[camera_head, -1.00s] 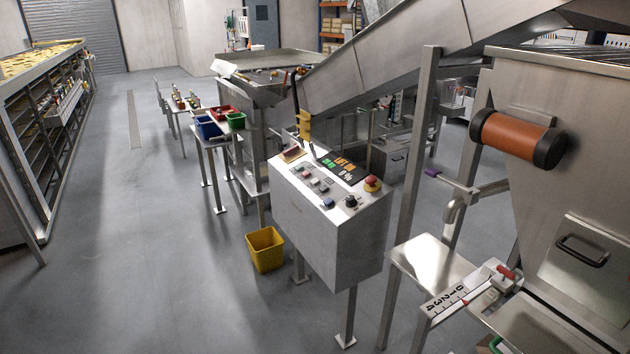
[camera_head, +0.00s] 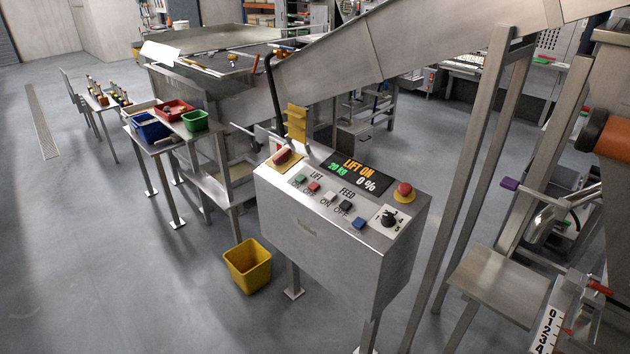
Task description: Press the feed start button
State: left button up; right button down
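The control box (camera_head: 325,235) stands on legs in the middle of the view, its sloped top facing me. Under the FEED label are a whitish button (camera_head: 330,197) marked ON and a black button (camera_head: 346,206) marked OFF. Under the LIFT label, to their left, are a green button (camera_head: 300,180) and a red button (camera_head: 314,187). The display (camera_head: 358,172) reads LIFT ON, 20 KG and 0 %. A blue button (camera_head: 359,223), a black numbered dial (camera_head: 389,217) and a red mushroom button (camera_head: 404,190) sit at the right. Neither of my grippers is in view.
A red switch on a yellow plate (camera_head: 283,157) is at the box's left end. A yellow bin (camera_head: 248,266) stands on the floor at its left. A metal shelf (camera_head: 500,283) and steel posts stand close on the right. The floor in front and at left is clear.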

aim_at(329, 196)
jog(key=i+j, duration=0.15)
jog(key=j, duration=0.2)
jog(key=i+j+z, duration=0.15)
jog(key=j, duration=0.2)
jog(key=i+j, duration=0.2)
jog(key=j, duration=0.15)
jog(key=i+j+z, duration=0.15)
jog(key=j, duration=0.2)
jog(key=i+j, duration=0.15)
jog(key=j, duration=0.2)
jog(key=i+j+z, duration=0.15)
jog(key=j, duration=0.25)
jog(key=i+j, duration=0.1)
jog(key=j, duration=0.25)
jog(key=i+j+z, duration=0.1)
jog(key=j, duration=0.3)
